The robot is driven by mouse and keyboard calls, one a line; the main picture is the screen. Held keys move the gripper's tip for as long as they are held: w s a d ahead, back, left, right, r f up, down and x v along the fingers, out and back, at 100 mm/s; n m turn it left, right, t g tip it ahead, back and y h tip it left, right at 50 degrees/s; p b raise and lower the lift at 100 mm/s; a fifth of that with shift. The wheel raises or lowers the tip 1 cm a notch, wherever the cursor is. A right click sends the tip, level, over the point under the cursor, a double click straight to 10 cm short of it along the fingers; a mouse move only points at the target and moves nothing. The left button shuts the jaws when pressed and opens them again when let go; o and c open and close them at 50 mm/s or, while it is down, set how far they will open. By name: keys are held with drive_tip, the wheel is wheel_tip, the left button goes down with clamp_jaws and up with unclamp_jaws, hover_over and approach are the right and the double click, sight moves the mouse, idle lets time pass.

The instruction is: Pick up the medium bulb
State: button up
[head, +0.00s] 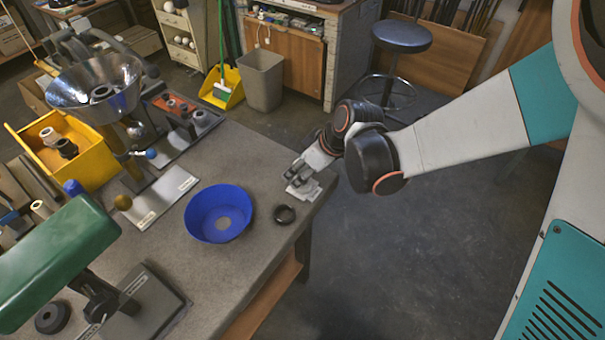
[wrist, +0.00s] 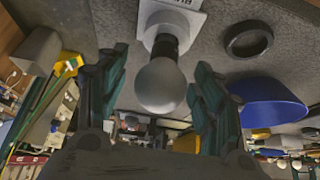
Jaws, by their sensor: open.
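A pale round bulb (wrist: 161,87) with a dark neck stands on a white labelled plate (wrist: 183,18) in the wrist view. The label is only partly in frame, so I cannot read its size. My gripper (wrist: 160,66) is open, with one finger on each side of the bulb and visible gaps between. In the head view my gripper (head: 300,174) is low over the white plate (head: 304,191) near the table's right edge. The bulb cannot be made out there behind the fingers.
A black ring (head: 285,214) lies on the table close to the plate, and a blue bowl (head: 219,213) stands left of it. A green lamp shade (head: 55,262), a yellow bin (head: 70,150) and a metal bowl (head: 95,85) stand further left.

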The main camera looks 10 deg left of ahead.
drive_tip(key=c, duration=1)
drive_tip(key=shift+r, duration=0.2)
